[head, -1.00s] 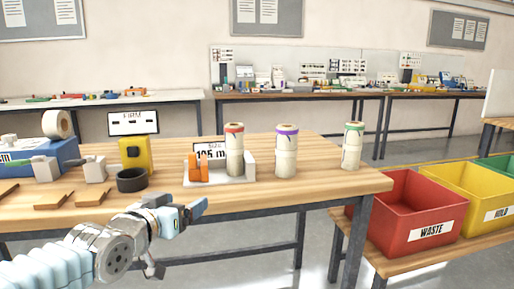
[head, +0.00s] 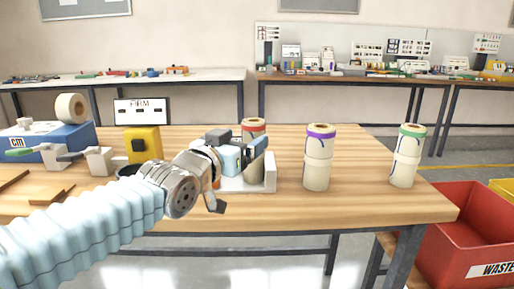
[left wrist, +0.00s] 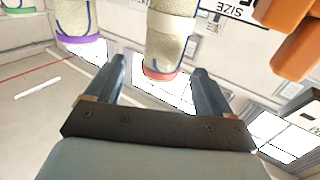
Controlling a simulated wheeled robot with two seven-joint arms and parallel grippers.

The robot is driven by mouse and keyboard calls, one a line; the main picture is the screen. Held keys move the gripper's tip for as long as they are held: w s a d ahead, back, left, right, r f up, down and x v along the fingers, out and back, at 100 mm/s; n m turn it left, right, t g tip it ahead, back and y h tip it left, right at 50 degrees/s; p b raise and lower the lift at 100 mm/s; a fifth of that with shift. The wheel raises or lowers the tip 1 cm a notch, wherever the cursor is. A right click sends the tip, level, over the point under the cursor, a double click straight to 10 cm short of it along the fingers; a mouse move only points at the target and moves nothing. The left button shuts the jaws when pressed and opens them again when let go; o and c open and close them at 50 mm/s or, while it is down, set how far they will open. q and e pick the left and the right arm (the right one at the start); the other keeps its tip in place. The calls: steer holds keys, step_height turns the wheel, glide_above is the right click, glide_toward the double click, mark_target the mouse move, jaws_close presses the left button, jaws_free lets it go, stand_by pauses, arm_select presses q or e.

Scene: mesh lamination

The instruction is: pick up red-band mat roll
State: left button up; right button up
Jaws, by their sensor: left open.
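The red-band mat roll (head: 254,126) stands on the wooden table, mostly hidden behind my left gripper in the head view. In the left wrist view, which looks upside down, the red-band roll (left wrist: 167,42) shows between the two open fingers (left wrist: 160,72). I cannot tell how deep it sits between them. The white holder (head: 269,175) stands around the roll's foot, partly hidden. My right gripper is not in view.
A purple-band roll (head: 318,160) stands close to the right, and a green-band roll (head: 405,160) farther right. Orange blocks (left wrist: 297,45) are near the red-band roll. A yellow device (head: 144,143) stands to the left. A red waste bin (head: 465,230) is beyond the table's right edge.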

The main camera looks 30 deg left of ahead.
mark_target(256, 127)
arm_select(q)
steer(key=shift+w+a, duration=0.1)
steer(key=shift+w, duration=1.1)
steer(key=w, duration=0.1)
steer(key=w+p, duration=0.1)
steer(key=w, duration=0.3)
steer(key=shift+w+a+r+p, duration=0.15)
steer(key=shift+w+a+p, duration=0.1)
steer(key=shift+a+p, duration=0.05)
steer(key=c, duration=1.4)
jaws_close()
steer(key=shift+s+r, duration=0.15)
